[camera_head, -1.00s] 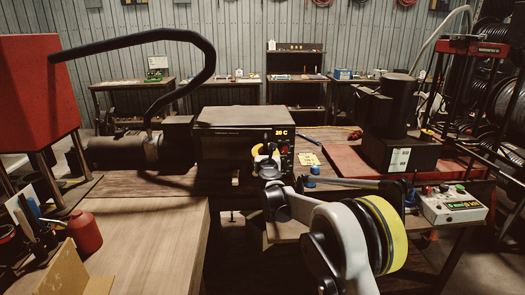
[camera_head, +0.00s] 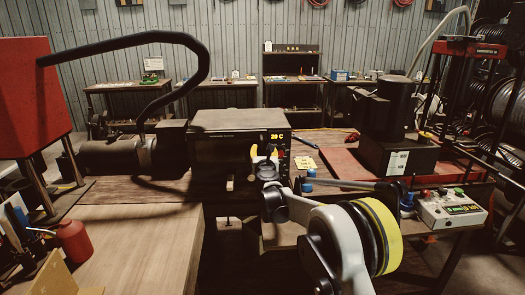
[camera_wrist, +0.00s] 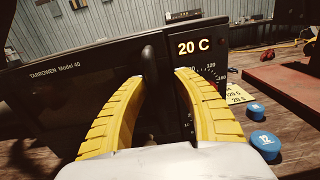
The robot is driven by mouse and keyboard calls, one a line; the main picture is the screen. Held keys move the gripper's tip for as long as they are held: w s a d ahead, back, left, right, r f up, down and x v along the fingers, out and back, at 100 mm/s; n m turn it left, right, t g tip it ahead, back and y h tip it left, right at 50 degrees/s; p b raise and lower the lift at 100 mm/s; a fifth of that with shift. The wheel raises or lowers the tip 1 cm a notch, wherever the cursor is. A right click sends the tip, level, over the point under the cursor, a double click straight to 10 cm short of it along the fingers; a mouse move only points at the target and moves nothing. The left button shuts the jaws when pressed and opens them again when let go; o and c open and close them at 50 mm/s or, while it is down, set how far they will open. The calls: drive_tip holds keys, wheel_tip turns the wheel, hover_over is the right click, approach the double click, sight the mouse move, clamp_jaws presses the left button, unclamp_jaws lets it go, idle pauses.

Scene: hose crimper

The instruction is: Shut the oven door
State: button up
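The oven (camera_head: 238,120) is a black box with an orange "20 C" display, standing on the wooden bench. Its dark door (camera_wrist: 75,95) fills the left of the wrist view and looks shut or nearly shut; a small gap cannot be ruled out. The upright black door handle (camera_wrist: 148,60) shows between the yellow fingers of my gripper (camera_wrist: 160,78). The fingers are spread, with room on both sides of the handle. In the head view my gripper (camera_head: 264,152) is at the right part of the oven front, and it partly hides the handle.
A yellow note (camera_head: 305,162) and blue-capped things (camera_wrist: 255,111) lie right of the oven. A black machine on a red base (camera_head: 345,165) stands farther right, with a control box (camera_head: 451,209) in front. A red hopper-like unit (camera_head: 30,100) is at left. The front-left bench top (camera_head: 140,240) has free room.

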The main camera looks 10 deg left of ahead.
drive_tip(key=shift+s+a, duration=0.1)
drive_tip(key=shift+a, duration=0.1)
drive_tip(key=v, duration=1.2)
drive_tip(key=shift+d, duration=0.1)
drive_tip(key=s+d+r+m+g+h, duration=0.1)
drive_tip(key=s+d+r+m+h, duration=0.25)
drive_tip(key=d+m, duration=0.45)
drive_tip(key=s+d+r+m+g+h, duration=0.15)
drive_tip(key=s+d+r+m, duration=0.3)
drive_tip(key=d, duration=0.55)
drive_tip(key=s+d+m+g+h, duration=0.2)
drive_tip(key=s+d+m+g, duration=0.1)
drive_tip(key=s+d+m, duration=0.85)
drive_tip(key=s+f+m+g+y, duration=0.1)
drive_tip(key=s+f+m, duration=0.3)
drive_tip(key=s, duration=0.4)
drive_tip(key=s+d+f+m+g+y, duration=0.1)
drive_tip(key=s+f+m, duration=0.3)
drive_tip(key=s, duration=0.5)
drive_tip(key=s+d+f+m+g+y, duration=0.1)
drive_tip(key=s+f+m+g, duration=0.2)
drive_tip(key=s+m, duration=0.3)
drive_tip(key=s+f, duration=0.1)
drive_tip(key=s, duration=0.2)
drive_tip(key=shift+s+f, duration=0.2)
drive_tip(key=shift+s, duration=0.05)
